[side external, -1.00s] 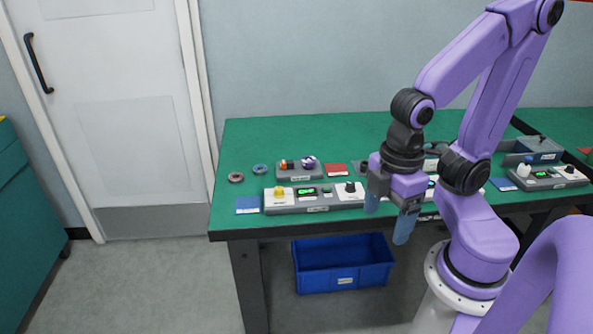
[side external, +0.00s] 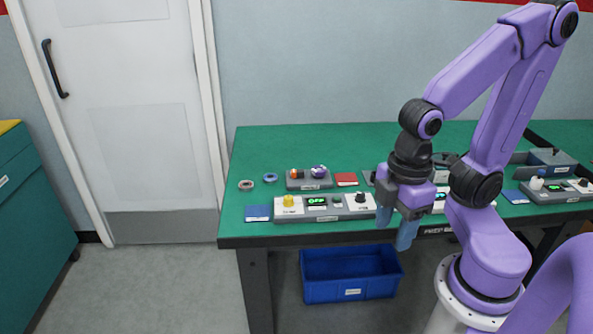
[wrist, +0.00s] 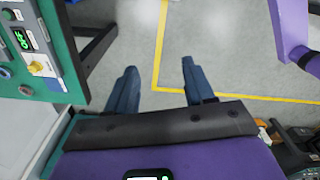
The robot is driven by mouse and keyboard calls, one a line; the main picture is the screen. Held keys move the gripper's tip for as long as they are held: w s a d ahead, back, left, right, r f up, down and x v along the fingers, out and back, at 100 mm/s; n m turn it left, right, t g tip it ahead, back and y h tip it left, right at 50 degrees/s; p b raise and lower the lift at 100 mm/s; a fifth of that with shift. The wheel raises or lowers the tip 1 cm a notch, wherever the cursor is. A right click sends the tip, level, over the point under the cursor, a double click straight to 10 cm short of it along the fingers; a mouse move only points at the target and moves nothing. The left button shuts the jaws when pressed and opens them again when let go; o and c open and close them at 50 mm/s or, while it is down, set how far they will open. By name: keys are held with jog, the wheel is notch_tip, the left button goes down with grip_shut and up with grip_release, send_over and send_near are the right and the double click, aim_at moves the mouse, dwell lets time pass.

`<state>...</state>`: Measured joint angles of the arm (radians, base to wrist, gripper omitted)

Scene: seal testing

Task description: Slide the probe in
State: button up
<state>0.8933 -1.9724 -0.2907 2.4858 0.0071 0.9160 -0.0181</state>
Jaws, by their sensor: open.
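My gripper (side external: 395,229) is open and empty, fingers pointing down, in front of the green bench's front edge in the side view. In the wrist view its two blue fingers (wrist: 159,72) stand apart with only floor between them. A long grey panel (side external: 324,217) with a yellow knob (side external: 289,201), a lit green display (side external: 317,201) and a black knob (side external: 361,197) lies left of my gripper. Behind it, a small grey block (side external: 309,185) bears an orange piece (side external: 295,174) and a purple-and-white piece (side external: 319,172). I cannot tell which thing is the probe.
A brown ring (side external: 246,185) and a blue ring (side external: 270,178) lie on the green bench (side external: 300,148). A second panel (side external: 556,191) and a grey tray stand at right. A blue bin (side external: 350,285) sits under the bench. The bench's back left is clear.

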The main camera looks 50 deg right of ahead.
jog(key=w+a+r+m+y, duration=0.1)
jog(key=w+a+r, duration=0.15)
jog(key=w, duration=1.35)
jog(key=m+t+y, duration=0.2)
jog(key=m+t, duration=0.1)
send_over(294, 170)
jog(key=s+d, duration=0.5)
notch_tip(294, 170, down, 8)
jog(key=x, duration=1.7)
jog(key=shift+f, duration=0.1)
